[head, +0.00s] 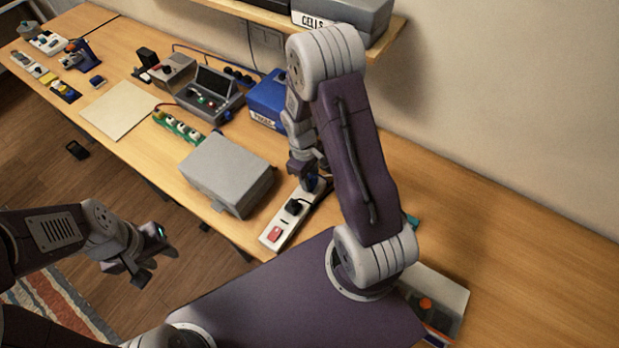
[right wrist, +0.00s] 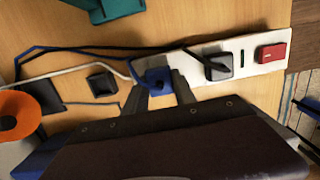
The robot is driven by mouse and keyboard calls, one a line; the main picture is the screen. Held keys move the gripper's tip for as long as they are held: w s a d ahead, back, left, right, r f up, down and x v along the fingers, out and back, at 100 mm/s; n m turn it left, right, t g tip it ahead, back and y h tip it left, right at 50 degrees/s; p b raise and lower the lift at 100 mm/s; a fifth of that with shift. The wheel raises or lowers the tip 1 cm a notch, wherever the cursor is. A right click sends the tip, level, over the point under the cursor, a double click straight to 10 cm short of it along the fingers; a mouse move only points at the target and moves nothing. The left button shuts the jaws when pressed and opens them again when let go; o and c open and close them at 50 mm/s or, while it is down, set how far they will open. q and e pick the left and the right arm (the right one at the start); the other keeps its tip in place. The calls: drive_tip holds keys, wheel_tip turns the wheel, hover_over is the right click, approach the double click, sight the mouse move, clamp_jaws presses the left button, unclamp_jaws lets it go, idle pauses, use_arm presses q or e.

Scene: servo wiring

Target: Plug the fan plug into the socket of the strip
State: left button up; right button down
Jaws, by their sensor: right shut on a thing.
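The white power strip (head: 284,229) lies on the bench below my right gripper, with a red switch at its near end. A black plug (head: 295,206) sits in the strip, and it also shows in the right wrist view (right wrist: 218,66). My right gripper (head: 309,182) is shut on a blue plug (right wrist: 158,80), which I take for the fan plug. The blue plug is over the strip's end away from the switch. I cannot tell whether it is seated; the socket beneath is hidden. My left gripper (head: 151,267) is open and empty, off the bench's front edge.
A grey case (head: 228,172) stands close left of the strip, with a blue box (head: 268,98) behind. Cables run along the strip's far end (right wrist: 85,50). Black square pieces (right wrist: 102,83) and a teal object (right wrist: 110,10) lie nearby.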

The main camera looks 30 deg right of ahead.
drive_tip(key=shift+f+b, duration=0.4)
drive_tip(key=shift+f, duration=0.2)
drive_tip(key=c, duration=0.9)
unclamp_jaws()
drive_tip(key=shift+c, duration=0.2)
drive_tip(key=shift+r, duration=0.15)
drive_tip(key=r, duration=0.6)
drive_tip(key=w+r, duration=0.1)
drive_tip(key=r, duration=0.2)
drive_tip(key=shift+a, duration=0.25)
drive_tip(key=shift+f, duration=0.1)
